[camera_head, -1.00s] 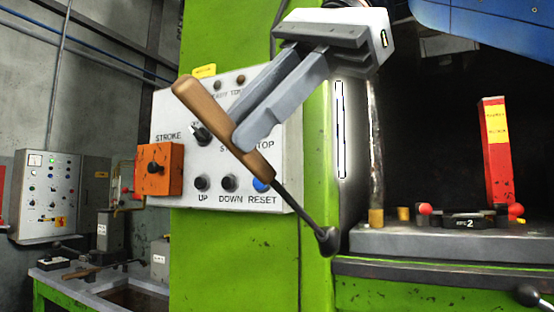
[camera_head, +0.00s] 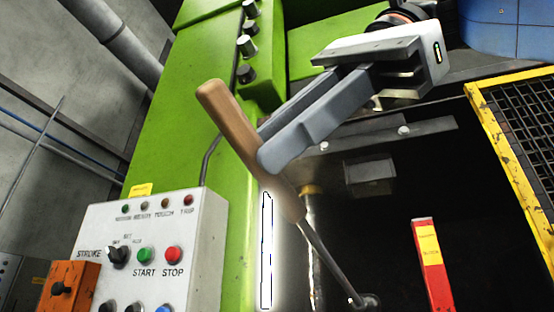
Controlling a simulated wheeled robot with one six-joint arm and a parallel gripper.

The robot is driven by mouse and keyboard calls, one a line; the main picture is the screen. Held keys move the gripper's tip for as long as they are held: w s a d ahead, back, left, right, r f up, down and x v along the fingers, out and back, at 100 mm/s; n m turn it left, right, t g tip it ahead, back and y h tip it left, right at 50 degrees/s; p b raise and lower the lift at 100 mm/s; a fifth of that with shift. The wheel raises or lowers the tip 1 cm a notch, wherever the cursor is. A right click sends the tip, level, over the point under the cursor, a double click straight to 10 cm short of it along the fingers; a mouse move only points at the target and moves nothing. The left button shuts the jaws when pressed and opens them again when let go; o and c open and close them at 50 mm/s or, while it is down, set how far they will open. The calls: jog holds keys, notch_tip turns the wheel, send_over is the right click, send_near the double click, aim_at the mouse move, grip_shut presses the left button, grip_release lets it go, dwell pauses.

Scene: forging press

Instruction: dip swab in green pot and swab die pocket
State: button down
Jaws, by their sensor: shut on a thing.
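My gripper (camera_head: 262,150) is shut on the wooden handle of the swab (camera_head: 232,120). The swab is tilted, its handle end at upper left and its thin metal shaft (camera_head: 325,252) running down to the right. The dark rounded swab head (camera_head: 368,302) is at the bottom edge of the picture, partly cut off. It appears in front of the dark press opening. The green pot and the die pocket are not in view.
The green press frame (camera_head: 185,130) stands behind the gripper. A control panel (camera_head: 155,235) with START and STOP buttons and an orange box (camera_head: 70,288) are at lower left. A red post (camera_head: 433,265) stands at lower right. A yellow-framed mesh guard (camera_head: 515,140) is at right.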

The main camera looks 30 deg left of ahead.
jog(key=w+f, duration=0.2)
jog(key=w, duration=1)
jog(key=w+f, duration=0.2)
jog(key=w, duration=1)
jog(key=shift+w+a+f, duration=0.3)
jog(key=shift+a+f, duration=0.1)
jog(key=shift+a, duration=0.05)
jog(key=shift+f, duration=1.2)
dwell(2.1)
jog(key=shift+w+r, duration=0.15)
jog(key=shift+w, duration=0.15)
dwell(0.5)
jog(key=shift+s, duration=0.25)
jog(key=shift+s+d, duration=0.1)
jog(key=shift+s, duration=0.25)
dwell(0.4)
